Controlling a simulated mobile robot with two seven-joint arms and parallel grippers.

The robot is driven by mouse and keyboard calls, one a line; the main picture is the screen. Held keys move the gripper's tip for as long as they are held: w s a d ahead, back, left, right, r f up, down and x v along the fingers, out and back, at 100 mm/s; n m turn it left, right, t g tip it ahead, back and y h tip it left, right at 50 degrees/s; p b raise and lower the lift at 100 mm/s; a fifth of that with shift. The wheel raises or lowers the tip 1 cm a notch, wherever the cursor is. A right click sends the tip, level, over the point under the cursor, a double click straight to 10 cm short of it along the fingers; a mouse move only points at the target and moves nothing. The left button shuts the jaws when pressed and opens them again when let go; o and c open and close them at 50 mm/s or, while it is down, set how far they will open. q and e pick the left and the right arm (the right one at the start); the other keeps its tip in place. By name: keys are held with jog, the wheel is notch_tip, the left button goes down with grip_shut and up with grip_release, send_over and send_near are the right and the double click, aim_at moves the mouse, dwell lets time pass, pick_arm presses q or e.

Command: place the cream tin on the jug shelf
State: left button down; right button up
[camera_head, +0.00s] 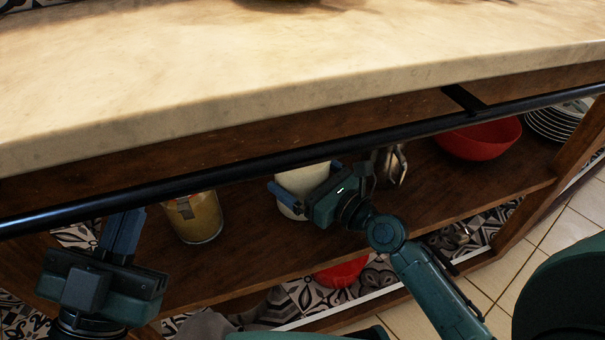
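The cream tin (296,182) stands upright on the upper wooden shelf, just under the black rail, with its lower right side hidden by my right gripper. My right gripper (311,182) reaches in from the lower right with one blue finger across the tin's front left and the other by its right side. I cannot tell whether the fingers press on it. A shiny metal jug (397,165) stands on the same board to the right, partly hidden by my gripper and the rail. My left gripper (124,222) is empty at the left, its blue fingers pointing up and close together.
A glass jar with yellowish contents (198,222) stands left of the tin. A red bowl (481,139) and stacked plates (556,122) are at the right. The black rail (240,169) and pale countertop (300,70) overhang the shelf. Another red bowl (342,272) sits below.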

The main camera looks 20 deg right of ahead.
jog(key=shift+r, duration=0.15)
jog(key=v, duration=0.7)
jog(key=shift+s+d, duration=0.15)
jog(key=shift+s, duration=0.05)
jog(key=shift+r, duration=0.1)
pick_arm(q)
jog(key=shift+f, duration=0.1)
